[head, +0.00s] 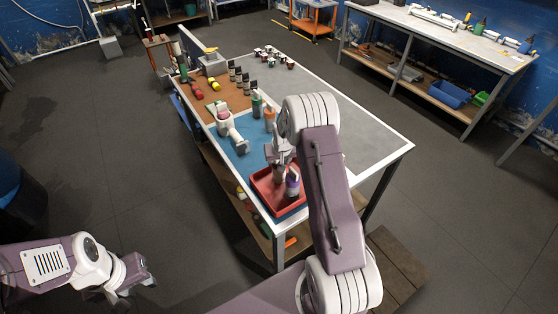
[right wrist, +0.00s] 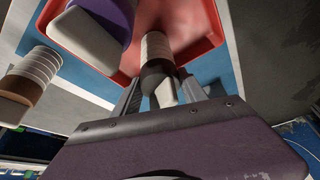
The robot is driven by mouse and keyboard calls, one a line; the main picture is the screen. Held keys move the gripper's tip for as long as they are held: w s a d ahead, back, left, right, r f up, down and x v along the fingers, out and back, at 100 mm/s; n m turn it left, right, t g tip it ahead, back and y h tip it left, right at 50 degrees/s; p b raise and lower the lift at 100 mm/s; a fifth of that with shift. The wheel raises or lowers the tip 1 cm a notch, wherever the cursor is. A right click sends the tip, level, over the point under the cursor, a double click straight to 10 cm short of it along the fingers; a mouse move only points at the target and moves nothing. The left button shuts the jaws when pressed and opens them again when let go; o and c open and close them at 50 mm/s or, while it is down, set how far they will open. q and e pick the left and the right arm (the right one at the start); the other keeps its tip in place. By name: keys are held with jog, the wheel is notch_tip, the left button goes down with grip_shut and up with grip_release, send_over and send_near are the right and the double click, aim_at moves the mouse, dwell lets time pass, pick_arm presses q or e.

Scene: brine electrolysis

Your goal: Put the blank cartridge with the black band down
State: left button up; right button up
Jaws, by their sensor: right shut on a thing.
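The blank cartridge with the black band (right wrist: 156,70) is between the fingers of my right gripper (right wrist: 160,92) in the right wrist view. It has a white ribbed end, a dark band and a pale end. In the head view my right gripper (head: 279,157) is over the red tray (head: 262,193), with the cartridge partly hidden there. Whether it touches the tray floor, I cannot tell. My left gripper (head: 132,279) is low at the left, away from the table; its opening is unclear.
A purple-banded cartridge (head: 292,184) stands in the tray. An orange-banded one (head: 269,119) and a green one (head: 256,104) stand behind on the blue mat. A white device (head: 229,128) is left of the gripper.

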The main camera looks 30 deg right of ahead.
jog(key=o, duration=1.1)
jog(key=shift+f, duration=0.1)
jog(key=o, duration=0.5)
jog(key=shift+s, duration=0.1)
jog(key=shift+c, duration=0.2)
jog(key=shift+r, duration=0.6)
jog(key=v, duration=1.1)
jog(key=s+a+f+n+g, duration=0.1)
jog(key=s+a, duration=0.6)
jog(key=s, duration=0.3)
jog(key=s+a+f+n+g+y, duration=0.1)
jog(key=s+a+n+g, duration=0.1)
jog(key=s+a, duration=0.5)
jog(key=s+b, duration=0.1)
jog(key=s, duration=0.3)
jog(key=shift+s+y, duration=0.3)
